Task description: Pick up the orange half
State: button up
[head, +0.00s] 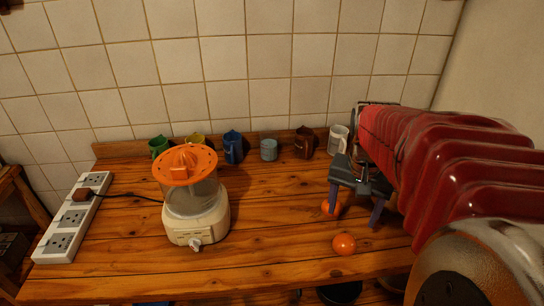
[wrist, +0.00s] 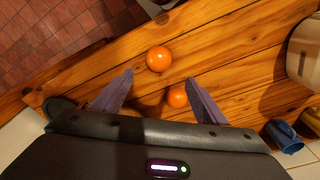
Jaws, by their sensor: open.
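Two orange, rounded fruits lie on the wooden counter. The nearer one (head: 344,244) is close to the counter's front edge and also shows in the wrist view (wrist: 159,59), beyond my fingertips. The farther one (head: 331,208) is by my left finger in the head view; in the wrist view it shows between my fingers (wrist: 177,96), partly cut off by my gripper body. I cannot tell clearly which is a half, as no cut face shows. My gripper (head: 353,214) points down over the counter, open and empty; its spread fingers also show in the wrist view (wrist: 160,77).
A cream juicer (head: 197,218) with an orange top stands left of centre. Several mugs, including a blue one (head: 233,147) and a white one (head: 338,140), line the back wall. A white power strip (head: 73,217) lies at left. The counter between juicer and fruits is clear.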

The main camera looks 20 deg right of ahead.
send_over(344, 241)
notch_tip(344, 241, down, 8)
jog(key=shift+r, duration=0.15)
dwell(0.3)
jog(key=shift+w+d+f, duration=0.1)
jog(key=shift+d+f, duration=0.1)
jog(key=shift+f, duration=1.1)
jog(key=shift+d+f, duration=0.2)
jog(key=shift+f, duration=1.1)
jog(key=shift+c, duration=0.5)
jog(key=c, duration=1.1)
